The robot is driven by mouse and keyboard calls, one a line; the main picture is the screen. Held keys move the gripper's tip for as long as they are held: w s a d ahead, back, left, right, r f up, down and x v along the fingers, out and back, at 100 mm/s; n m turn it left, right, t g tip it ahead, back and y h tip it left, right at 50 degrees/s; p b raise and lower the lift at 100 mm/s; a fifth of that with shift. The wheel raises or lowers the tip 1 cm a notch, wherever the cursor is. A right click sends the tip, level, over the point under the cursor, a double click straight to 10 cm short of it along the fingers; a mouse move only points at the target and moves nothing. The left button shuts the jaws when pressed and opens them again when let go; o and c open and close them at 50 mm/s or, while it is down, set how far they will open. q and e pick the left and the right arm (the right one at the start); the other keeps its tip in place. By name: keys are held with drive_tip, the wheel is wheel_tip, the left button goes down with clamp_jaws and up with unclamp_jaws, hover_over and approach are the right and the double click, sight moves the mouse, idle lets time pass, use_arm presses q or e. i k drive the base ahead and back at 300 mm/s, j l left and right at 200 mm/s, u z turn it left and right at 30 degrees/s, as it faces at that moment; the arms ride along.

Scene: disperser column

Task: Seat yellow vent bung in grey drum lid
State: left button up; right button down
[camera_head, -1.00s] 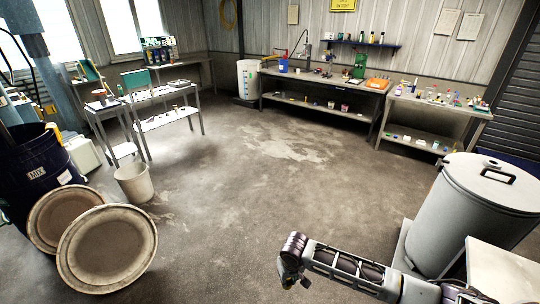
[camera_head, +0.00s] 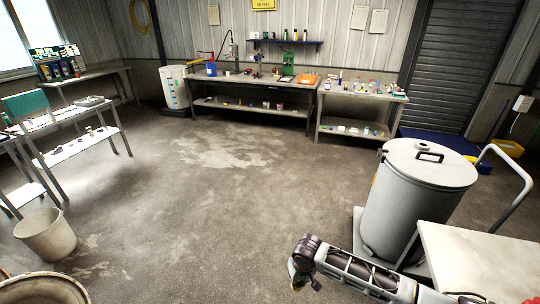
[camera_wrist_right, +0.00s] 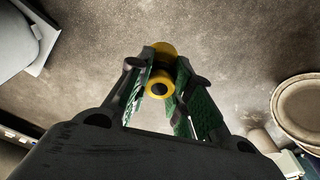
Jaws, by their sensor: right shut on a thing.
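The grey drum (camera_head: 416,205) stands on a low trolley at the right in the head view. Its grey lid (camera_head: 432,161) has a black-outlined handle and a small dark spot near its left edge. My right gripper (camera_head: 303,277) hangs over open floor, left of the drum and apart from it. In the right wrist view the gripper (camera_wrist_right: 160,85) is shut on the yellow vent bung (camera_wrist_right: 161,83), which sits between the green-padded fingers. The bung shows a wide yellow end and a narrower end with a dark centre. My left gripper is not in view.
A pale table (camera_head: 480,262) stands close in front of the drum at lower right. A curved trolley handle (camera_head: 512,170) rises behind it. A white bucket (camera_head: 47,235) stands at left. Workbenches (camera_head: 260,88) line the back wall. The middle floor is clear.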

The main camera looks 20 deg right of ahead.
sight(431, 163)
drive_tip(key=i+z, duration=0.65)
drive_tip(key=i+j+z, duration=0.15)
drive_tip(key=i, duration=1.25)
drive_tip(key=i+j+z, duration=0.15)
drive_tip(key=i+z, duration=0.25)
drive_tip(key=i+j+z, duration=1.25)
drive_tip(key=j, duration=0.15)
